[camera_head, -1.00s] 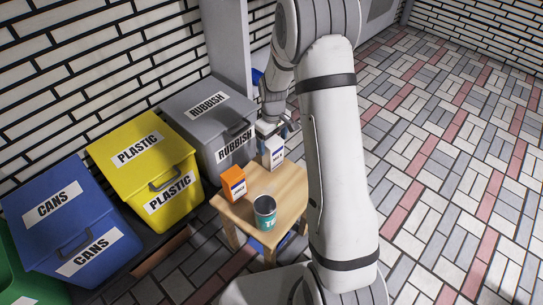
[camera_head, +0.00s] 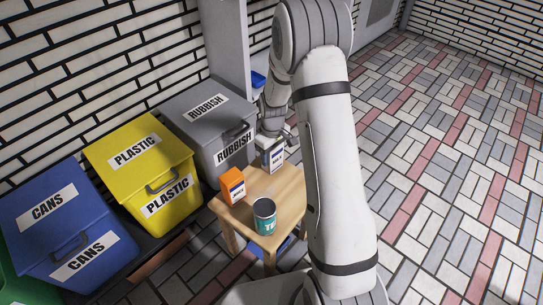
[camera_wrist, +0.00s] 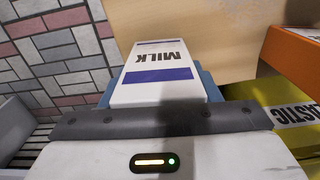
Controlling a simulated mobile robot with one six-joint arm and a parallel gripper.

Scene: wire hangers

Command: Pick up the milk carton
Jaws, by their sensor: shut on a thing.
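The milk carton (camera_head: 272,157) is white with a dark blue band. It is at the back of the small wooden table, and I cannot tell whether its base touches the top. My gripper (camera_head: 270,141) comes from above and behind and is shut on the carton. In the wrist view the carton (camera_wrist: 165,62) fills the middle, its MILK lettering upside down, with bluish finger parts at its sides. The carton's lower end is hidden in the head view's detail.
An orange carton (camera_head: 232,186) and a teal can (camera_head: 264,217) stand on the wooden table (camera_head: 289,192). Grey rubbish (camera_head: 206,125), yellow plastic (camera_head: 145,165) and blue cans (camera_head: 62,225) bins line the wall at left. Tiled floor (camera_head: 440,170) is open at right.

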